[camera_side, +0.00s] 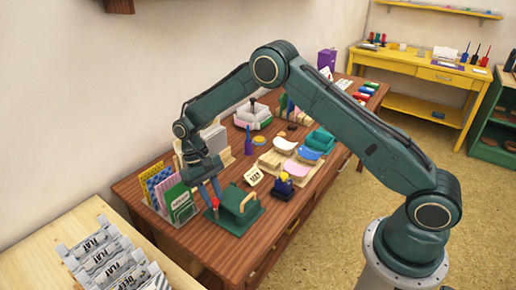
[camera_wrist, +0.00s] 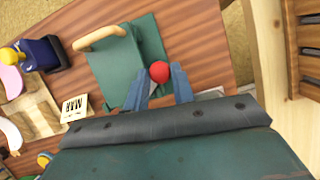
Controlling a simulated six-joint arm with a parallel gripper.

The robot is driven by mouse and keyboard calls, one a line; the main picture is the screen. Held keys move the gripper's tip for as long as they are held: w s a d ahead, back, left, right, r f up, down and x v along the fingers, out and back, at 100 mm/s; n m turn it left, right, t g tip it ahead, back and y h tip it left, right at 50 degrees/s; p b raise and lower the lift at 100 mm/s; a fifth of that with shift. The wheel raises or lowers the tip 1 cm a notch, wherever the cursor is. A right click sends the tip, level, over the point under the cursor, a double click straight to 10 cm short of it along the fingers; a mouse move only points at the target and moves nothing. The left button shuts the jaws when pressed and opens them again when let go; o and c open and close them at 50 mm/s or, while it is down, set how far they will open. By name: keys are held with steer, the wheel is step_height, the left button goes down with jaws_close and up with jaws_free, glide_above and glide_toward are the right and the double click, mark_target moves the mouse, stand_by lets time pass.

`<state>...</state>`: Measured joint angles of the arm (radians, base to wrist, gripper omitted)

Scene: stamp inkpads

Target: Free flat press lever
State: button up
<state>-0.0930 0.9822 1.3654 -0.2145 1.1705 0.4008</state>
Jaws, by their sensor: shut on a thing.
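The flat press (camera_side: 237,216) is a green block with a pale wooden handle (camera_side: 243,203), near the front edge of the brown table. In the wrist view the press (camera_wrist: 120,65) lies just ahead of my gripper, its handle (camera_wrist: 98,38) at the far left end. A red ball knob (camera_side: 215,202), which looks like the end of the press lever, stands at the near side of the press. My gripper (camera_side: 212,193) points down and is shut at this knob. In the wrist view the knob (camera_wrist: 159,72) shows between the fingertips (camera_wrist: 160,88). The lever's stem is hidden.
A rack of upright cards (camera_side: 168,192) stands close to the left of my gripper. A pale bench with labelled boxes (camera_side: 105,255) is at the front left.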

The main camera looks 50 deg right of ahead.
steer(key=n, duration=0.1)
steer(key=n+h, duration=0.1)
steer(key=n, duration=0.1)
steer(key=n+h, duration=0.1)
steer(key=n, duration=0.1)
steer(key=shift+a, duration=0.25)
steer(key=shift+s+a+n+t+h, duration=0.1)
steer(key=shift+n+t+h, duration=0.3)
steer(key=shift+n, duration=0.95)
steer(key=shift+s+a+n+t+h, duration=0.1)
steer(key=shift+n+t+h, duration=0.3)
steer(key=shift+n, duration=0.95)
steer(key=shift+w, duration=0.1)
steer(key=o, duration=1)
steer(key=v, duration=0.7)
steer(key=shift+r, duration=0.25)
